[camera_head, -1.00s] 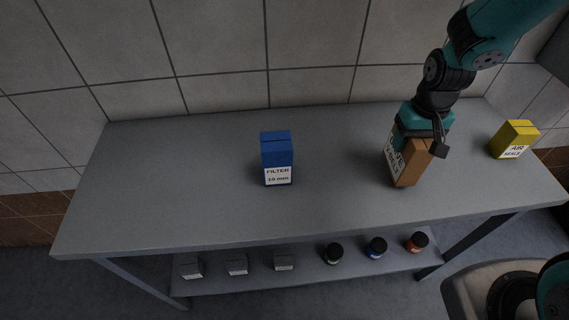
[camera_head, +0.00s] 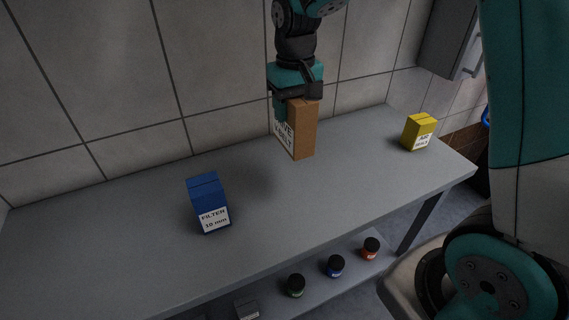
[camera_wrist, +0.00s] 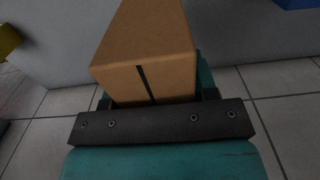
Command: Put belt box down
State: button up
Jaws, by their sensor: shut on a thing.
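The belt box (camera_head: 304,130) is a brown carton with a white label, partly readable, on its left face. My gripper (camera_head: 298,98) is shut on its upper part from above and hides the top. The box hangs upright near the back of the grey table (camera_head: 150,235). A soft dark shadow on the tabletop suggests it is a little above the surface. In the wrist view the brown box (camera_wrist: 145,45) with a dark tape strip sits between the jaws (camera_wrist: 158,98).
A blue filter box (camera_head: 208,203) stands to the left on the table. A yellow box (camera_head: 419,132) stands near the right end. The tiled wall is close behind. The tabletop between the boxes is clear.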

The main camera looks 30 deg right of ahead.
notch_tip(320, 180, down, 14)
jog(key=shift+r+p, duration=0.2)
jog(key=shift+p, duration=0.35)
jog(key=shift+f, duration=0.2)
jog(key=o, duration=1.1)
